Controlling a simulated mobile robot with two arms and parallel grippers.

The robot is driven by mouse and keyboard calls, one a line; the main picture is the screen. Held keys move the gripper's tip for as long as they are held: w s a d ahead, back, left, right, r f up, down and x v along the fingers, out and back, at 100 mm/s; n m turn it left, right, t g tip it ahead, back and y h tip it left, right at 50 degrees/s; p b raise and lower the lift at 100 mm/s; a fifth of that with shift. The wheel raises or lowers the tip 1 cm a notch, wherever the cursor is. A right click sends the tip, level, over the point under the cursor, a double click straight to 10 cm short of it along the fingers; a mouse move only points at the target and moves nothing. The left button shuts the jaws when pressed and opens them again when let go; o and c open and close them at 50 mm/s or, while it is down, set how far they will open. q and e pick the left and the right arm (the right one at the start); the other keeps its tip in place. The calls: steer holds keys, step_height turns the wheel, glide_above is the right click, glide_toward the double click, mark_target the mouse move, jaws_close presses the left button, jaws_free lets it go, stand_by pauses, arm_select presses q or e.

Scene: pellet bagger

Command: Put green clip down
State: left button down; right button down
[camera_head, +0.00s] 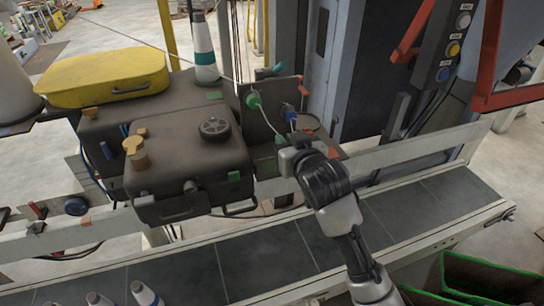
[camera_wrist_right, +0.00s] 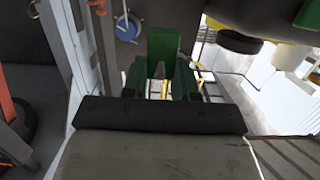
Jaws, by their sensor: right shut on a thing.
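My right gripper (camera_head: 292,150) reaches over the conveyor to the right front corner of the dark machine head. In the right wrist view the green clip (camera_wrist_right: 163,45) sits between the jaws, which are shut on it. The clip is forked, with two legs pointing back toward the jaws. In the head view a small green patch (camera_head: 280,139) shows at the fingertips; the wrist hides most of that spot. I cannot tell whether the clip touches anything below. My left gripper is not in view.
The dark machine head (camera_head: 185,165) has a black knob (camera_head: 214,128) on top. A yellow case (camera_head: 105,75) lies behind. The conveyor (camera_head: 270,250) is clear in the middle. A green crate (camera_head: 480,285) stands lower right.

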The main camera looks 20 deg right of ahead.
steer(key=w+a+f, duration=0.2)
steer(key=shift+w+a+f+p, duration=0.1)
steer(key=shift+w+a+p, duration=0.25)
steer(key=shift+w, duration=0.05)
steer(key=shift+w+a+f, duration=0.1)
steer(key=shift+f, duration=0.05)
step_height(320, 180, down, 3)
steer(key=shift+w+f+p, duration=0.1)
steer(key=shift+f+p, duration=0.1)
steer(key=shift+p, duration=0.35)
steer(key=shift+f, duration=0.3)
steer(key=shift+f, duration=0.15)
steer(key=c, duration=0.9)
jaws_free()
steer(key=shift+o, duration=0.2)
steer(key=s+r+b, duration=0.2)
steer(key=s, duration=1)
steer(key=shift+d+r+b, duration=0.25)
steer(key=shift+r+b, duration=0.05)
